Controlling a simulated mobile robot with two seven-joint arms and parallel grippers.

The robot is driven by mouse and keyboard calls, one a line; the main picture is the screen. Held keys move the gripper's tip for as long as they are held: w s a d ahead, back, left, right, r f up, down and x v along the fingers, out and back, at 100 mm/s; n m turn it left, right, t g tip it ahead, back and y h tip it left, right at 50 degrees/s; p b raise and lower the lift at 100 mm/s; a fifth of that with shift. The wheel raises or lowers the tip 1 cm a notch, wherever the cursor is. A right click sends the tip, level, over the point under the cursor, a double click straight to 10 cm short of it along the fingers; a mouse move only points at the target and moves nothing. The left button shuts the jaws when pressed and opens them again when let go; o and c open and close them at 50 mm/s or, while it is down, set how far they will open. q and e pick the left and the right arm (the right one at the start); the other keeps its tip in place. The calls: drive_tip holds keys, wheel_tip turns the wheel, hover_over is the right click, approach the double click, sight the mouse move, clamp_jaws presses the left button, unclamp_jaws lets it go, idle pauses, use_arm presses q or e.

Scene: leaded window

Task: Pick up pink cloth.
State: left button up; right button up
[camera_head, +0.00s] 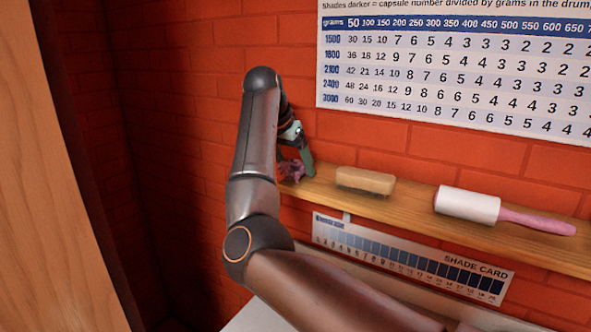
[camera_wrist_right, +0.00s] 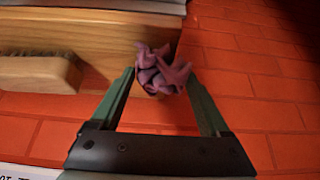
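The pink cloth (camera_wrist_right: 160,72) is a crumpled, purplish-pink bundle at the end of the wooden shelf. In the head view the cloth (camera_head: 291,170) is partly hidden by my right arm and gripper. My right gripper (camera_head: 303,172) reaches down to the shelf end at the cloth. In the right wrist view my right gripper (camera_wrist_right: 163,88) has its two green fingers spread apart, one on each side of the cloth. The cloth lies around the fingertip level; I cannot tell whether either finger touches it. My left gripper is not in view.
The wooden shelf (camera_head: 410,205) runs along a red brick wall. A brush (camera_head: 365,181) lies right of the cloth, then a white roller (camera_head: 468,204) with a pink handle. A shade card (camera_head: 410,262) hangs below. A wooden panel (camera_head: 60,200) stands at left.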

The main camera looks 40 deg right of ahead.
sight(294, 163)
drive_tip(key=c, duration=0.9)
drive_tip(key=shift+o, duration=0.2)
drive_tip(key=shift+r, duration=0.1)
wheel_tip(294, 163, up, 10)
drive_tip(key=shift+f, duration=0.1)
drive_tip(key=o, duration=0.7)
drive_tip(key=c, duration=0.6)
